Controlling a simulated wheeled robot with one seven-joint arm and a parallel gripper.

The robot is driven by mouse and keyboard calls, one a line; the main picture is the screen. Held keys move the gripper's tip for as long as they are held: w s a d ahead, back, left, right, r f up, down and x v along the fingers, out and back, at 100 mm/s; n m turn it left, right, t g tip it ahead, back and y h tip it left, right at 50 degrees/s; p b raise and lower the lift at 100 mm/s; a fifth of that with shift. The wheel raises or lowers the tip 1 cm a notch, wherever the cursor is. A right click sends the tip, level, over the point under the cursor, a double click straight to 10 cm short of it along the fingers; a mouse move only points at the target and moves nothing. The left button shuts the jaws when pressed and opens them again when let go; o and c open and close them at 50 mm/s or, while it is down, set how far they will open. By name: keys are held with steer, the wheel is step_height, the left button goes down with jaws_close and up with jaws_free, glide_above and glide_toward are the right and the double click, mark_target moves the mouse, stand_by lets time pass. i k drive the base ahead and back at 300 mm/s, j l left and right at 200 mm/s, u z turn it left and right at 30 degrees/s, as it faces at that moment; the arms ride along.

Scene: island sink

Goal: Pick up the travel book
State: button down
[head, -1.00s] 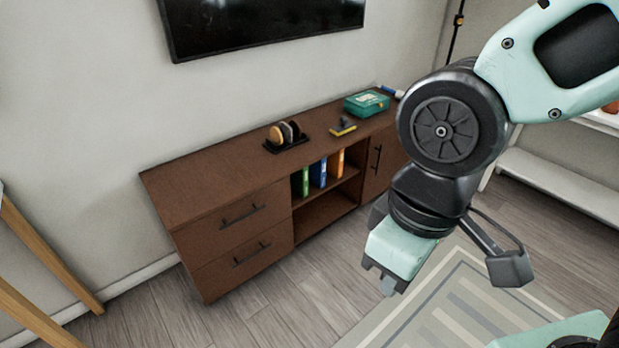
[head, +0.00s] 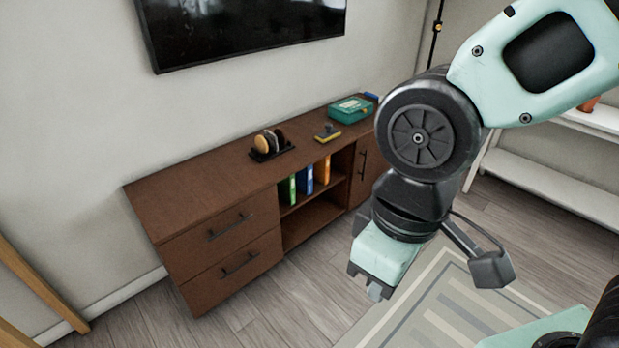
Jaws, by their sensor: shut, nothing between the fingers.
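Several books stand upright on the upper shelf of the brown cabinet's open bay: a green book (head: 292,188), a blue book (head: 307,180) and an orange book (head: 323,170). I cannot read their spines, so I cannot tell which one is the travel book. My gripper (head: 375,291) points down in front of the cabinet, to the right of and nearer than the books, apart from them. It is shut and empty.
The brown cabinet (head: 190,190) has drawers on the left and a door on the right. On top are a black holder with round items (head: 268,145), a yellow-black item (head: 327,133) and a teal box (head: 351,109). A striped rug (head: 440,310) lies on the floor.

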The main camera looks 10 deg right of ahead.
mark_target(304, 178)
steer(key=i+u, duration=0.1)
steer(key=u, duration=0.55)
steer(key=i+l+u, duration=0.5)
steer(key=l, duration=0.2)
steer(key=l+u, duration=0.2)
steer(key=l, duration=0.2)
steer(key=i+l, duration=0.15)
steer(key=l, duration=0.25)
steer(key=i+l, duration=0.15)
steer(key=l, duration=0.25)
steer(key=i+l+u, duration=0.1)
steer(key=l, duration=0.25)
steer(key=i, duration=0.05)
